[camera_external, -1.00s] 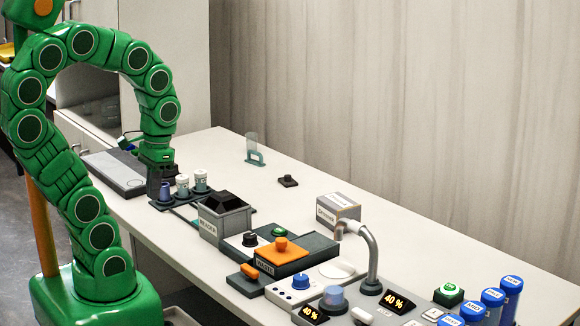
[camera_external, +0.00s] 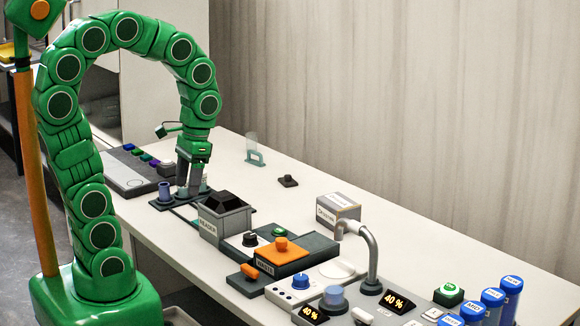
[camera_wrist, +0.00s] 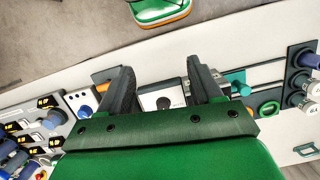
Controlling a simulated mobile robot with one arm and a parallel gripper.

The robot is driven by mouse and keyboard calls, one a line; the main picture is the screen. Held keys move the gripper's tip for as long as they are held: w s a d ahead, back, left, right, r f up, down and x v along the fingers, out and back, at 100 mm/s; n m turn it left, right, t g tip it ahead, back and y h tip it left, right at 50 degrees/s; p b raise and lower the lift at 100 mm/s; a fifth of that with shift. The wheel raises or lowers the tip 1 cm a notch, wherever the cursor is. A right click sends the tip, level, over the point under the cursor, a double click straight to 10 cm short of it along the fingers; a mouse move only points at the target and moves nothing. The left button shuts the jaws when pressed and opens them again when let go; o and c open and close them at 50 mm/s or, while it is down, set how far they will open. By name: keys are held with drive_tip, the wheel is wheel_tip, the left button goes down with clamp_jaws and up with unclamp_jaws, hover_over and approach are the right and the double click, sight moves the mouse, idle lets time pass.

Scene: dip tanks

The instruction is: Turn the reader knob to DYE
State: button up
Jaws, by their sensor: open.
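The reader is a grey box (camera_external: 224,222) with a black hopper-like top and a READER label, in the middle of the table. Beside it, a black knob (camera_external: 249,239) stands on a white panel (camera_external: 236,244). In the wrist view a dark knob (camera_wrist: 163,102) on a white panel shows between my fingers, partly cut off by my gripper body; its setting cannot be read. My gripper (camera_external: 188,190) is open, pointing down over the vial rack, behind and left of the reader. Its two dark fingers also show in the wrist view (camera_wrist: 162,75), apart from the knob.
A dark rack (camera_external: 160,203) with vials stands under my gripper. An orange WASTE block (camera_external: 281,254) and a green button (camera_external: 279,232) are right of the black knob. A blue-knobbed box (camera_external: 300,282) and a curved pipe (camera_external: 372,255) stand nearer. The table's back side is mostly clear.

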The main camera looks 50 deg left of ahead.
drive_tip(key=w+d+f, duration=0.2)
drive_tip(key=w+f, duration=0.1)
drive_tip(key=w, duration=0.6)
drive_tip(key=m+g+y, duration=0.1)
drive_tip(key=m+g, duration=0.1)
approach(250, 235)
drive_tip(key=shift+s+f, duration=0.3)
drive_tip(key=shift+f, duration=0.25)
drive_tip(key=shift+x, duration=3.8)
drive_tip(key=shift+w, duration=0.1)
drive_tip(key=shift+c, duration=0.5)
drive_tip(key=shift+d, duration=0.1)
drive_tip(key=c, duration=1)
